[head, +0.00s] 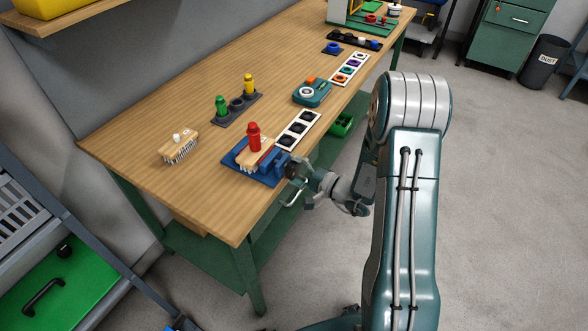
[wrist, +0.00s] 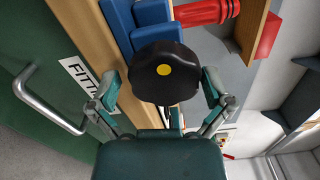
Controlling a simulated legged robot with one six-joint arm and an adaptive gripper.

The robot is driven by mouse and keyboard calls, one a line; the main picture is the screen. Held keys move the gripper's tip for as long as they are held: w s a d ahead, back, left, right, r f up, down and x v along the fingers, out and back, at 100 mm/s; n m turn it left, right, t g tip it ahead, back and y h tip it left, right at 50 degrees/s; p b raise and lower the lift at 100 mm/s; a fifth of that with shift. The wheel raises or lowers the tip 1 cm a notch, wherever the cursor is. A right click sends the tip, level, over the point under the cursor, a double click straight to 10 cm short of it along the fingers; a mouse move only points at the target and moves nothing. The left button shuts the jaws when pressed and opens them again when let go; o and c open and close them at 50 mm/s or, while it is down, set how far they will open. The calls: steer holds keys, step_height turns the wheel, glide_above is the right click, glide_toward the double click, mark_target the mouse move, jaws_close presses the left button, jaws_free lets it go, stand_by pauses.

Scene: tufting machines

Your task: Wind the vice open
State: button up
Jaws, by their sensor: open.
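The blue vice (head: 262,177) sits at the bench's near right edge; its blue body (wrist: 150,12) also shows in the wrist view. Its black knob (wrist: 165,72) has a yellow centre dot and faces the wrist camera. A wooden brush block (head: 250,158) is at the vice, with a red bottle-shaped piece (head: 253,136) upright at it. My gripper (wrist: 162,90) is open, with one finger on each side of the knob. I cannot tell whether the fingers touch it. In the head view my gripper (head: 297,182) is at the vice's right end, and the knob is partly hidden.
On the wooden bench (head: 160,110) are a loose brush (head: 178,150), a dark holder (head: 237,107) with green and yellow pieces, a white-framed strip (head: 298,130) and a teal device (head: 312,93). A curved metal handle (wrist: 52,103) is left of my gripper. Open floor lies right.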

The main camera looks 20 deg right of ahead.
steer(key=v, duration=1.2)
steer(key=shift+w, duration=0.1)
